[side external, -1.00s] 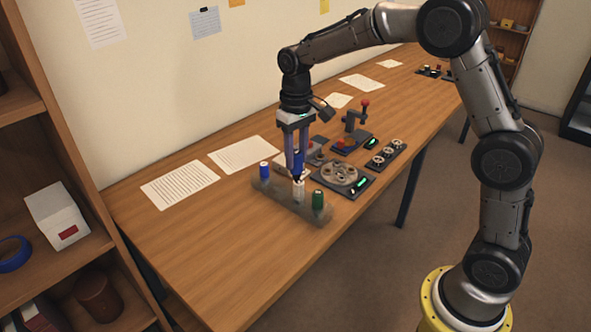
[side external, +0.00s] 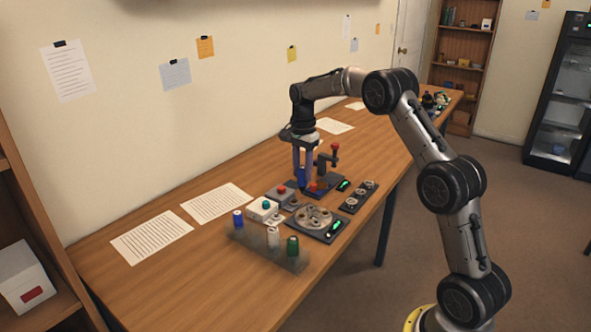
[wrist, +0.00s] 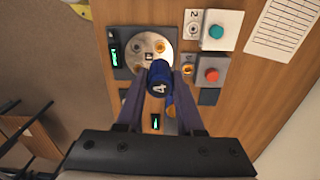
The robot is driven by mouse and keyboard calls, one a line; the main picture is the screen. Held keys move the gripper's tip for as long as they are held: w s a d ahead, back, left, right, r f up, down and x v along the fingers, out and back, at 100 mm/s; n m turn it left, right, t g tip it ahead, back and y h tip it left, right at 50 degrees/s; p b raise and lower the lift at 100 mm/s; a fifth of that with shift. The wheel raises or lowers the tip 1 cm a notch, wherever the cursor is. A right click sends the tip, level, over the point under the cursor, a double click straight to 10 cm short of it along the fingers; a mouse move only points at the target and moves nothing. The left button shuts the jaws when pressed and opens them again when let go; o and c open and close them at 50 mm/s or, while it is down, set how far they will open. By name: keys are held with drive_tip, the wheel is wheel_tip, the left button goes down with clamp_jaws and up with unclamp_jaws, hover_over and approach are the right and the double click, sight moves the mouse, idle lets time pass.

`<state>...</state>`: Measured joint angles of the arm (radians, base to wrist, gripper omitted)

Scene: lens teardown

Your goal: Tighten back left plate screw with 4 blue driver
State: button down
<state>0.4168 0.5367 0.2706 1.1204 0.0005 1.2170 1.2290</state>
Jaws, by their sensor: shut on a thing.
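My gripper (side external: 303,180) is shut on a blue driver (wrist: 158,78) marked 4. In the side view the blue driver (side external: 302,175) hangs between the fingers, over the area by the red-knobbed fixture. The round grey plate (side external: 313,212) sits on a dark base in front of my gripper, apart from it. In the wrist view the plate (wrist: 140,62) lies just beyond the driver handle, with gold and dark screw spots on it. The driver's tip is hidden under its handle there. I cannot tell which spot is the back left screw.
A blurry driver rack (side external: 262,251) holds blue, white and green handles at the front. A teal-button box (side external: 263,209) and a red-button box (side external: 281,195) stand left of the plate. A small-parts tray (side external: 358,197) and a red-knobbed fixture (side external: 326,165) are near. Papers lie at left.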

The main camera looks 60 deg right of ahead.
sight(302, 190)
wheel_tip(302, 190, down, 2)
drive_tip(key=shift+f, duration=0.6)
drive_tip(key=n, duration=0.3)
drive_tip(key=f+n, duration=0.1)
drive_tip(key=n, duration=0.1)
drive_tip(key=shift+n, duration=0.4)
drive_tip(key=n, duration=0.2)
drive_tip(key=f+n, duration=0.1)
drive_tip(key=n, duration=0.6)
drive_tip(key=shift+f+n, duration=0.4)
drive_tip(key=n, duration=0.4)
drive_tip(key=shift+f, duration=0.8)
drive_tip(key=shift+f, duration=0.75)
